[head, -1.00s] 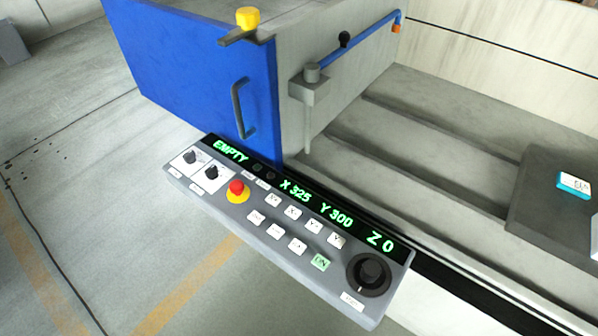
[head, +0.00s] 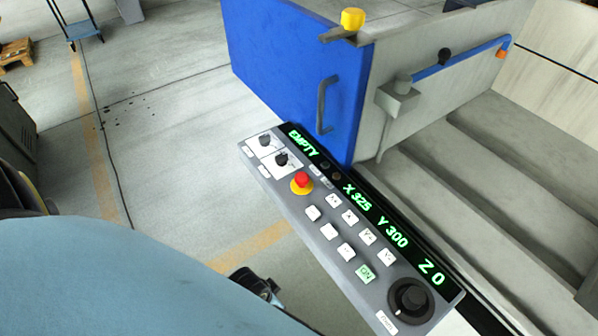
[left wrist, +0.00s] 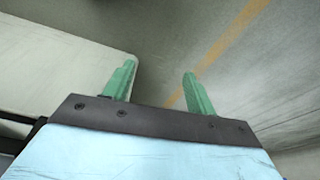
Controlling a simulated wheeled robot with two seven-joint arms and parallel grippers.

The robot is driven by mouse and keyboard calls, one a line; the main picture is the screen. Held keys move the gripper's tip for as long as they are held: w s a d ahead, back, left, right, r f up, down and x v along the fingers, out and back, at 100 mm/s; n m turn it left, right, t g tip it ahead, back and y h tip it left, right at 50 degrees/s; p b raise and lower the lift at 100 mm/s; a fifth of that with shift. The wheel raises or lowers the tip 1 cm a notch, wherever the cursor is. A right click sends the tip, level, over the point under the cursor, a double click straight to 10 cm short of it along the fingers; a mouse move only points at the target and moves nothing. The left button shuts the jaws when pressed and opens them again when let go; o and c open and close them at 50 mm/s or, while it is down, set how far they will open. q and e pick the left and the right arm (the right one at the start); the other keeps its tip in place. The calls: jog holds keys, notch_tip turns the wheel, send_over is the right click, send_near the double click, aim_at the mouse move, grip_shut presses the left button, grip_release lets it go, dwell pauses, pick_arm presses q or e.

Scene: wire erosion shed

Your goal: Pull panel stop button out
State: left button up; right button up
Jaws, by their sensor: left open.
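The panel stop button (head: 302,181) is a red mushroom cap on a yellow ring, on the left part of the grey control panel (head: 326,260) in the head view. Whether it is pressed in or out I cannot tell. My left gripper (left wrist: 160,78) shows in the left wrist view with two green fingers apart and nothing between them. Bare floor lies beyond its fingers, and the button is not in that view. In the head view my left arm fills the lower left, apart from the panel, and its fingertips are not clear. My right gripper is not in view.
The panel has a green-text display (head: 360,203), small white keys, two selector knobs and a black dial (head: 410,298). A blue door (head: 290,85) with a handle stands behind it. Open floor lies left of the panel.

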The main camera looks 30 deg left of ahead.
pick_arm(q)
jog(key=w+d+r+m+t+h, duration=0.1)
jog(key=w+r, duration=0.2)
jog(key=r, duration=0.5)
jog(key=w+d+r+m, duration=0.1)
jog(key=w+d+r, duration=0.1)
jog(key=r, duration=0.7)
jog(key=w+a+r+m, duration=0.1)
jog(key=w+r+m, duration=0.1)
jog(key=w+m, duration=0.1)
jog(key=w+a+r+m+g+h, duration=0.1)
jog(key=w+a+r+m, duration=0.1)
jog(key=w, duration=0.4)
jog(key=w+a+r+m+g+h, duration=0.1)
jog(key=w+a+r+m, duration=0.1)
jog(key=w+r+m, duration=0.1)
jog(key=shift+w+a+m, duration=0.1)
jog(key=shift+w+m, duration=0.2)
jog(key=shift+w, duration=0.45)
send_near(301, 176)
jog(key=x, duration=0.8)
jog(key=shift+f, duration=0.15)
jog(key=shift+c, duration=0.5)
